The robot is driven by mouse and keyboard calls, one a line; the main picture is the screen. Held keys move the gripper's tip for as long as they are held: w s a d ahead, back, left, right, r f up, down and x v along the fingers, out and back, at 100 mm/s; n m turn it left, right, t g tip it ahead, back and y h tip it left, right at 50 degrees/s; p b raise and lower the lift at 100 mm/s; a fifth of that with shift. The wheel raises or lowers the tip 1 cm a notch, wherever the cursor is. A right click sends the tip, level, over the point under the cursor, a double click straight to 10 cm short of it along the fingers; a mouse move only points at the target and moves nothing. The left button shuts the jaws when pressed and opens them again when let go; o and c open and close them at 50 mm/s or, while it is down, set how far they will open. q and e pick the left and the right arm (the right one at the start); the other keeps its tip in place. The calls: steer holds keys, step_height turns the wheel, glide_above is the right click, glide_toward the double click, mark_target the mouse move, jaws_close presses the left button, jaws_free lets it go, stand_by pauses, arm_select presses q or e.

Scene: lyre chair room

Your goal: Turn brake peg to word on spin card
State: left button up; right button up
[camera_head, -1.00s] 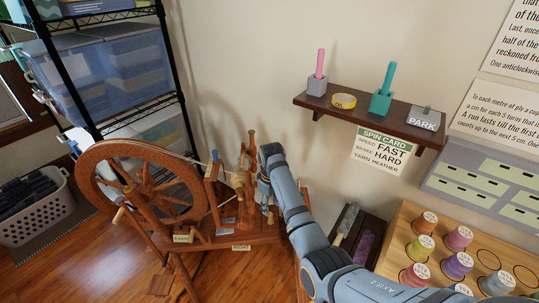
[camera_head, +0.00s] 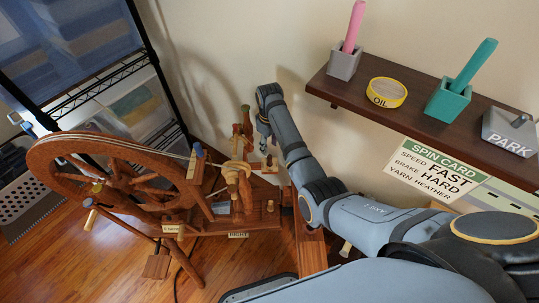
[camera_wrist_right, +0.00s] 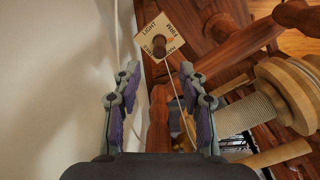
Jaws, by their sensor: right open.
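The spin card (camera_head: 437,170) hangs under the wall shelf in the head view. It reads speed FAST, brake HARD, yarn HEATHER. In the right wrist view, the brake peg (camera_wrist_right: 159,43) is a dark round wooden knob on a square cream plate (camera_wrist_right: 148,28) lettered LIGHT, FIRM and, partly covered, what looks like HARD. Which word the peg points to is unclear. My right gripper (camera_wrist_right: 160,95) is open and empty, its purple-padded fingers apart, with the peg beyond the fingertips and between them. In the head view it points down behind the spinning wheel's right end. My left gripper is not in view.
The spinning wheel (camera_head: 110,175) stands on the wood floor. A wooden bobbin with pale yarn (camera_wrist_right: 255,110) is right of the fingers. The wall is close on their left. The shelf (camera_head: 400,105) holds an oil tin (camera_head: 387,92), pink and teal handles in blocks and a PARK block.

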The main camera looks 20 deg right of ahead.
mark_target(270, 156)
step_height(270, 156, down, 8)
steer(key=shift+r+b, duration=0.2)
steer(key=shift+b, duration=0.4)
steer(key=shift+c, duration=0.5)
jaws_close()
